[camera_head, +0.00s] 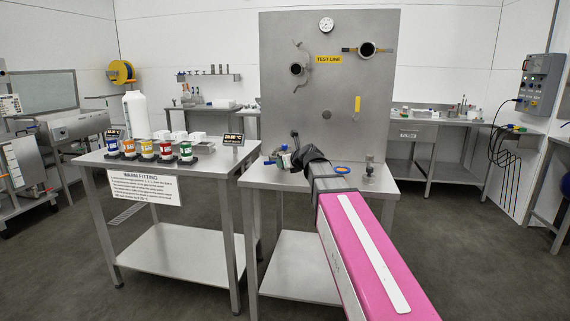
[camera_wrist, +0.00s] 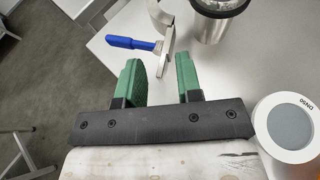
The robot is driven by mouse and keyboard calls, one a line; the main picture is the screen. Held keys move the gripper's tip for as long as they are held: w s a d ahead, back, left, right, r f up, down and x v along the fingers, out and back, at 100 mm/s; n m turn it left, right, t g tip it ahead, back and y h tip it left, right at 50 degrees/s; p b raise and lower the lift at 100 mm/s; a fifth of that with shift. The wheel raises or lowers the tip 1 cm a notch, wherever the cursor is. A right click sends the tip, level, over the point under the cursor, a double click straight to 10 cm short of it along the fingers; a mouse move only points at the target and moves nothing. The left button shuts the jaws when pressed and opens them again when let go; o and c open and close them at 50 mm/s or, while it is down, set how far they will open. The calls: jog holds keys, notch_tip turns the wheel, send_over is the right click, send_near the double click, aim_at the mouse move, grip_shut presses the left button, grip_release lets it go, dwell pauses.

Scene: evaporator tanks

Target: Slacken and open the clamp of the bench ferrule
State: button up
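In the wrist view, my gripper (camera_wrist: 158,68) has two green fingers that stand apart with nothing between them. Just beyond the fingertips is a curved steel clamp part (camera_wrist: 167,22) with a blue handle (camera_wrist: 130,43) pointing left. The handle is apart from the fingers. A round steel vessel-like piece (camera_wrist: 216,18) stands right of the clamp, cut off by the top edge. I cannot tell whether it is the bench ferrule or whether the clamp is shut. In the head view, my dark wrist (camera_head: 312,156) is over the steel bench (camera_head: 262,177), and the fingers are hard to make out.
A white disc marked DN50 (camera_wrist: 295,125) lies close right of my gripper. A steel panel marked TEST LINE (camera_head: 330,90) stands behind the bench. A blue and orange ring (camera_head: 341,170) and a small steel fitting (camera_head: 369,168) are to the right. The warm-fitting table (camera_head: 160,163) stands left.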

jog(key=v, duration=1)
jog(key=shift+s+d, duration=0.25)
jog(key=shift+s, duration=0.1)
jog(key=f+n+g, duration=0.1)
jog(key=f+n, duration=0.1)
jog(key=f, duration=0.1)
jog(key=s+f+n+h, duration=0.1)
jog(key=f+n, duration=0.1)
jog(key=f, duration=0.2)
jog(key=s+d+f+n+g, duration=0.1)
jog(key=f+n, duration=0.1)
jog(key=f, duration=0.2)
jog(key=shift+f+n+g, duration=0.2)
jog(key=shift+n+g, duration=0.1)
jog(key=s+d+f+n+g+h, duration=0.2)
jog(key=s+f+n+g, duration=0.1)
jog(key=s+f+n, duration=0.2)
jog(key=s+d+f+n+g+h, duration=0.2)
jog(key=s+f+n, duration=0.4)
jog(key=f+n, duration=0.4)
jog(key=s+d+f+n+g+h, duration=0.2)
jog(key=s+f+n, duration=0.4)
jog(key=f, duration=0.8)
jog(key=shift+d+f+n+g, duration=0.25)
jog(key=shift+d+n+g, duration=0.25)
jog(key=shift+n+g, duration=0.35)
